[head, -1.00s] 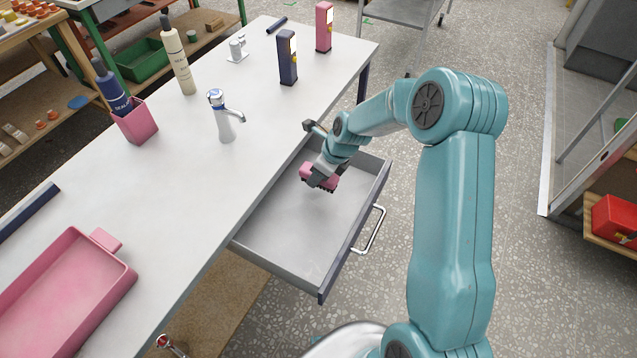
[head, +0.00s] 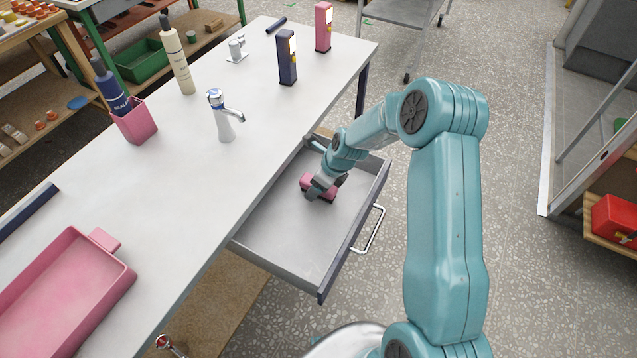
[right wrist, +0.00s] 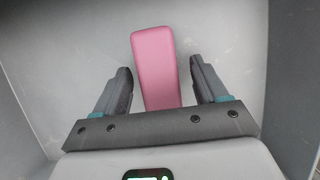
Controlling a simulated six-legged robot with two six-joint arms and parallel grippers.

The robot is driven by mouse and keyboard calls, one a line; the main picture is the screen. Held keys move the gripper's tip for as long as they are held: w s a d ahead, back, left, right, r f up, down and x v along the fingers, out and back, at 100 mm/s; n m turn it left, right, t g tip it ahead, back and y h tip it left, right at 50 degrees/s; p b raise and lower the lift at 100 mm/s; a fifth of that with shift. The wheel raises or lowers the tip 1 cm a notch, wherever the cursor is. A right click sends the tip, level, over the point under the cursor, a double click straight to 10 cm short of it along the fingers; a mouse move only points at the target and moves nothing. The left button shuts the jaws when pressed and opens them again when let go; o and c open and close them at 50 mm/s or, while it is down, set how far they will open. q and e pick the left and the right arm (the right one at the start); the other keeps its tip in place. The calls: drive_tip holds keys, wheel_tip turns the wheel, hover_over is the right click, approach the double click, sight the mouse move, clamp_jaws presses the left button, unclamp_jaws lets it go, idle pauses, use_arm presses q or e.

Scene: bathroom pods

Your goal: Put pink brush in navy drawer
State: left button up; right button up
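The navy drawer (head: 288,232) is pulled out from the counter, with a grey inside and a bare metal handle. The pink brush (head: 306,181) is inside it toward the far end, apparently on its floor and partly hidden by my right gripper (head: 316,190). In the right wrist view the brush's pink back (right wrist: 154,62) lies between the two fingers of my right gripper (right wrist: 160,66). The fingers are open, with a gap on each side of the brush. My left gripper is not in view.
The drawer's near half is empty.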

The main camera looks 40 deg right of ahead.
drive_tip(key=shift+r, duration=0.3)
drive_tip(key=v, duration=1.1)
drive_tip(key=shift+s+r, duration=0.25)
drive_tip(key=shift+r, duration=0.05)
